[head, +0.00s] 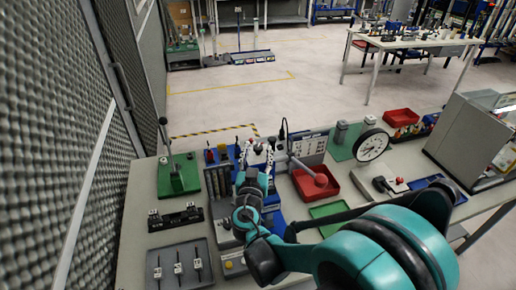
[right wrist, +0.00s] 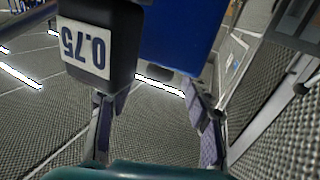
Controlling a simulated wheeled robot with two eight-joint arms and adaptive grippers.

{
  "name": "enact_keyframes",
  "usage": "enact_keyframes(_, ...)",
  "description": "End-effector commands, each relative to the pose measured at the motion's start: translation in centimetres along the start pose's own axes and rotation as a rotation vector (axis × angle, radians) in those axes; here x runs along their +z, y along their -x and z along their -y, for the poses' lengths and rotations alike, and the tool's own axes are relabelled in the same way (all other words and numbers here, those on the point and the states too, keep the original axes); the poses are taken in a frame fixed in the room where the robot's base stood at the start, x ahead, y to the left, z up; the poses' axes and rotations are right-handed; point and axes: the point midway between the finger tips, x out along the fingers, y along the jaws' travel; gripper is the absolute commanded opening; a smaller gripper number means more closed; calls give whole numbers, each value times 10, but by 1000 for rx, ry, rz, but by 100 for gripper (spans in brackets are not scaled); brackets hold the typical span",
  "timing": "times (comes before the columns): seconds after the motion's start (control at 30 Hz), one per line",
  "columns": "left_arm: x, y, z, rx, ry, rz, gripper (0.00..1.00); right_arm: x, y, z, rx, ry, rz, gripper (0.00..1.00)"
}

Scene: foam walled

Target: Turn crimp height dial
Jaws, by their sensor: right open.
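My right gripper (head: 256,152) is at the blue press-like station in the middle of the bench, in the head view. It also shows in the right wrist view (right wrist: 156,100), with its two fingers apart and nothing seen between them. A dark block with a white label reading 0.75 (right wrist: 86,48) is close beyond the left finger. A blue housing (right wrist: 182,35) is beside it. I cannot tell from these frames which part is the crimp height dial; my gripper and arm hide much of the station. My left gripper is not in view.
The grey bench (head: 142,195) holds a red bin (head: 316,188), a green lever stand (head: 179,178), a grey tray (head: 180,264) and a round white gauge (head: 371,146). Open floor lies behind the bench.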

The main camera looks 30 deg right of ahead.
Motion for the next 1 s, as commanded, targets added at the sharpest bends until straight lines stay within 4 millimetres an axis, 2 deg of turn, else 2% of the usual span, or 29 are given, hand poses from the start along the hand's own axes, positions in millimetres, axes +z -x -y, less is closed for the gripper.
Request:
enact_keyframes(0.2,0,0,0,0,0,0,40,0,51,2,-6,0,0,49)
enact_keyframes(0.4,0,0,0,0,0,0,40,0,82,1,-4,0,0,49)
enact_keyframes(0.6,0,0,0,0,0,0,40,0,92,0,-1,0,0,49)
enact_keyframes(1.0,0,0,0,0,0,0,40,0,92,-1,2,1,2,49)
